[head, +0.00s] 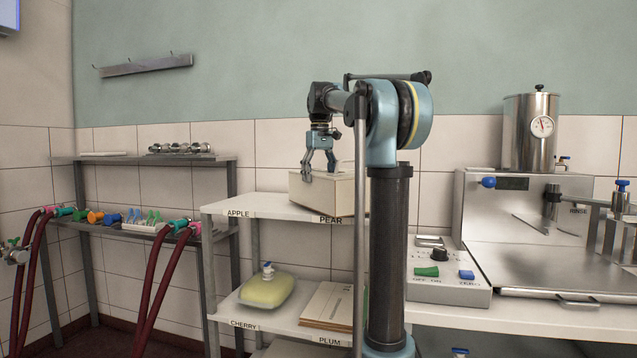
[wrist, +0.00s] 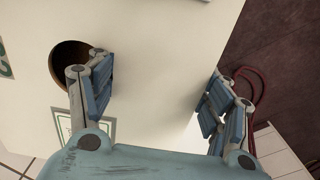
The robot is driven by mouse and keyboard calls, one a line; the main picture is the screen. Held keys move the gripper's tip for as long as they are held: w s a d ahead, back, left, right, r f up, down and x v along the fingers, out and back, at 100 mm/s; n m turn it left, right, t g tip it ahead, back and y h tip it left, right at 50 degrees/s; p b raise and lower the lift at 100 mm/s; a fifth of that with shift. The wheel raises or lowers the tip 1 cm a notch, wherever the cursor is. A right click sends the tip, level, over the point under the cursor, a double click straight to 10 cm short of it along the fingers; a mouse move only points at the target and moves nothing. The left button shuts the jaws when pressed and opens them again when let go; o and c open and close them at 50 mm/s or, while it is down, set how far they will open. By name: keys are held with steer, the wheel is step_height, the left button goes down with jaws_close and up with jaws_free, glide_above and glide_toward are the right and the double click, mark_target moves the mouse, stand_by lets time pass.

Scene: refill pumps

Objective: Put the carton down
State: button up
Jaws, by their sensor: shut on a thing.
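The carton (head: 335,194) is a cream-white box at the upper shelf's right part, above the PEAR label. I cannot tell whether its underside touches the shelf. My gripper (head: 319,172) points down from above and is shut on the carton. In the wrist view the carton's pale face (wrist: 160,50) fills much of the picture, with a dark round hole beside the left finger and a green-edged label low on the left. The right finger lies along the carton's right edge. My arm's column hides the carton's right side in the head view.
The shelf rack (head: 265,208) has levels labelled APPLE, PEAR, CHERRY and PLUM. A control box (head: 447,276) and steel machine (head: 500,230) stand right. Hoses hang left.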

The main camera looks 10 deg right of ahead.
steer(key=shift+f, duration=0.65)
steer(key=o, duration=1.5)
step_height(320, 180, up, 12)
steer(key=shift+s, duration=0.1)
